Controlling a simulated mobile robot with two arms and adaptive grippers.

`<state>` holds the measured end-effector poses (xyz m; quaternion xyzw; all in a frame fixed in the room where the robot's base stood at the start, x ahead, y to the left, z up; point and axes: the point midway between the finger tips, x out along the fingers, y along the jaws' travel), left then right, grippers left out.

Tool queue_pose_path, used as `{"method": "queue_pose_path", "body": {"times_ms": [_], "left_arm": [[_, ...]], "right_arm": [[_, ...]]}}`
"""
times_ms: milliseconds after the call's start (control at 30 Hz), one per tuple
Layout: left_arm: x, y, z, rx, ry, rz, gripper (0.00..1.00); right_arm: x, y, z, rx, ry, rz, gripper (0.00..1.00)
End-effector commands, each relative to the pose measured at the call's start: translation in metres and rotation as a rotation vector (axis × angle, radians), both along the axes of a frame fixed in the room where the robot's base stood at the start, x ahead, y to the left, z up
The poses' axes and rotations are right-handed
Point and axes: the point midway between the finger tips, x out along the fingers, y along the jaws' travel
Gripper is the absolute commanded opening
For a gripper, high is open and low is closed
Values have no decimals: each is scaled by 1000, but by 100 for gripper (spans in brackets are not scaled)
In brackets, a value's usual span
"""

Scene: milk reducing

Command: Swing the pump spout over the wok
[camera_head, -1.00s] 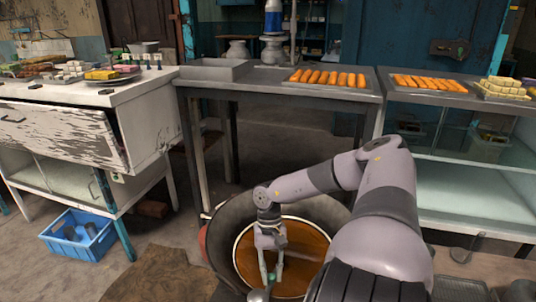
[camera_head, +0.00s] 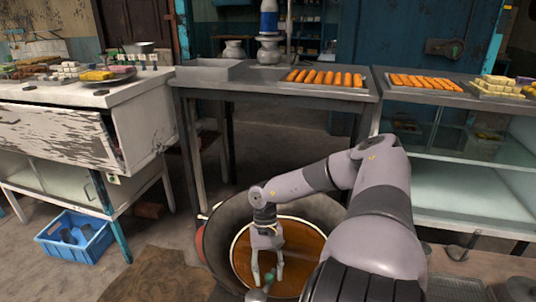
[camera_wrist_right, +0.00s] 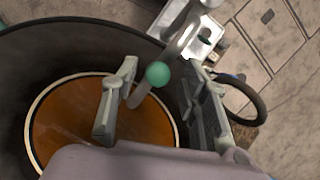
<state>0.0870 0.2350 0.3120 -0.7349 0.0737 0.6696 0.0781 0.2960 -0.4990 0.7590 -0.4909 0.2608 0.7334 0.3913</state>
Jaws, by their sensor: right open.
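The wok (camera_head: 212,243) is a wide dark bowl at the bottom centre of the head view, holding orange-brown liquid inside a pale ring. It fills the left of the right wrist view (camera_wrist_right: 60,45). The pump spout (camera_wrist_right: 176,50) is a grey curved pipe with a green ball on it; its lower end overlaps the wok's liquid in the right wrist view. My right gripper (camera_head: 267,284) is open above the wok, pointing down. In the right wrist view its fingers (camera_wrist_right: 157,100) stand on either side of the green ball, apart from it. My left gripper is out of view.
A metal table (camera_head: 250,79) with a tray of orange sticks stands behind the wok. A worn white cabinet (camera_head: 60,130) is at left, with a blue crate (camera_head: 75,250) below. A glass-shelved counter (camera_head: 460,180) is at right.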

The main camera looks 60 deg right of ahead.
Motion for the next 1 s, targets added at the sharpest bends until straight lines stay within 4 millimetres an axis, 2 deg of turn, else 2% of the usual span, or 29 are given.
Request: {"method": "queue_pose_path", "body": {"times_ms": [133,267,500,700,833,1000], "left_arm": [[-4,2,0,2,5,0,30],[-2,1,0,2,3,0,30],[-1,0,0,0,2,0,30],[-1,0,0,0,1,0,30],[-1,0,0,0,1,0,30],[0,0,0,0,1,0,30]], "right_arm": [[0,-1,2,-1,1,-1,41],[4,-7,15,-5,0,0,41],[15,-22,62,-4,-2,-1,41],[23,-33,95,-2,-4,-1,41],[25,-37,106,-1,-1,1,41],[26,-38,111,1,-1,1,41]]}}
